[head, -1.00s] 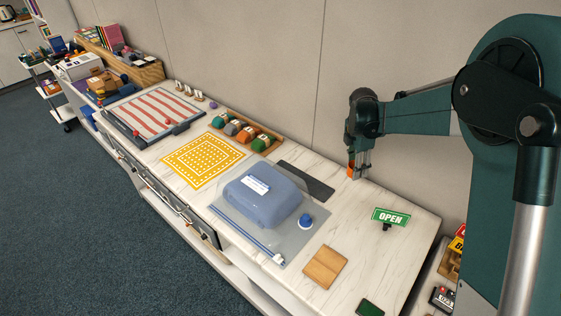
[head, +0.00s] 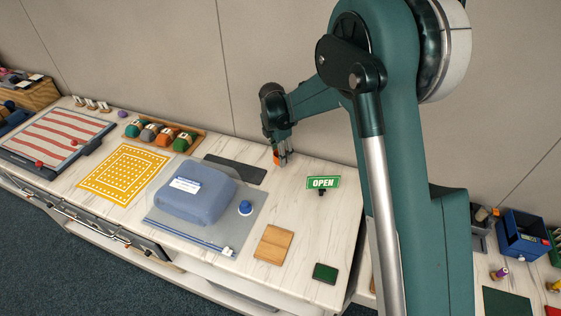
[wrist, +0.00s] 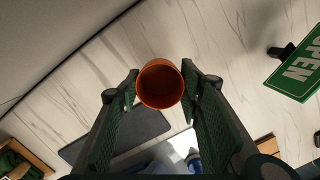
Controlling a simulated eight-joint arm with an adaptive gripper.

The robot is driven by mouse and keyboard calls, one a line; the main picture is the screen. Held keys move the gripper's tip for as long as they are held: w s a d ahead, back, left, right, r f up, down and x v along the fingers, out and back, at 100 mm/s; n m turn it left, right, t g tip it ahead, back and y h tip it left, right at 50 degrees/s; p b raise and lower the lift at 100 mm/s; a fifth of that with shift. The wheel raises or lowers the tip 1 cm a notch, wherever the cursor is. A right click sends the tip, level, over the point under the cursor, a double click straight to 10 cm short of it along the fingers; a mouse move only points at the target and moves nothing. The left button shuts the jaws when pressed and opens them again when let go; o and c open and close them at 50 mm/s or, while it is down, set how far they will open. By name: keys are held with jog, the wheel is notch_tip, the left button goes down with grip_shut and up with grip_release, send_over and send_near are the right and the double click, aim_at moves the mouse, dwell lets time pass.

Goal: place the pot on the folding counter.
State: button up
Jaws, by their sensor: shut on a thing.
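The pot is a small orange-brown cup (wrist: 160,84), empty inside, between the two fingers of my gripper (wrist: 160,92) in the wrist view. My gripper (head: 282,159) is shut on it, and a sliver of orange pot (head: 276,156) shows beside the fingers in the head view. The gripper points down at the wall side of a white marbled counter top (head: 222,254). I cannot tell whether the pot touches this top. No fold or hinge shows to mark it as the folding counter.
A green OPEN sign (head: 323,183) stands right of my gripper. A wooden board (head: 274,244) and a green pad (head: 325,273) are near the front. Bare marble lies between them and the sign.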

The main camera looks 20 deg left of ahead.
jog(key=shift+f, duration=1.9)
jog(key=shift+f+b, duration=0.2)
jog(key=shift+b, duration=0.1)
jog(key=o, duration=0.9)
jog(key=shift+r, duration=0.15)
notch_tip(320, 180, up, 12)
jog(key=s+p, duration=0.1)
jog(key=shift+a, duration=0.4)
jog(key=shift+s, duration=0.1)
